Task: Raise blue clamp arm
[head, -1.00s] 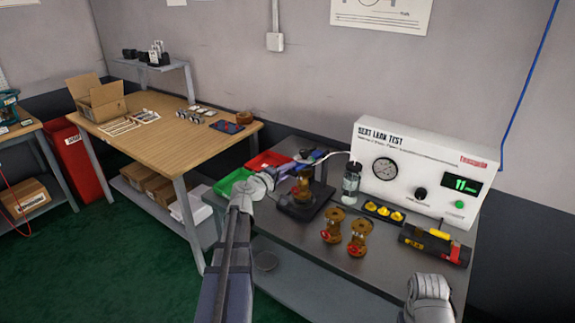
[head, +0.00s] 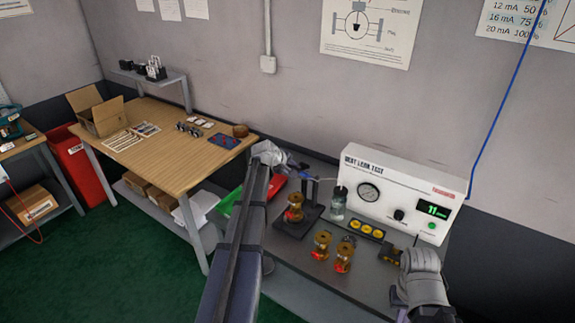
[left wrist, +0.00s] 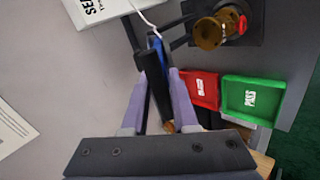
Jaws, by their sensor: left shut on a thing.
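The clamp fixture has a black base (head: 287,226) on the grey bench, with a brass valve (head: 294,208) standing on it. The valve and part of the base also show in the left wrist view (left wrist: 208,34). My left gripper (head: 296,162) is behind and above the fixture. In the left wrist view its purple fingers (left wrist: 158,88) are shut around the dark bar of the blue clamp arm (left wrist: 163,48). The fingers and forearm largely hide the arm in the head view. My right gripper (head: 396,300) is at the bench's right front; its jaw opening is unclear.
The white leak tester (head: 402,190) stands at the back of the bench, with a clear bottle (head: 338,205) before it. Two brass valves (head: 332,250) stand in front, near a tray of yellow caps (head: 366,230). Red (left wrist: 199,90) and green (left wrist: 252,98) bins lie left of the fixture.

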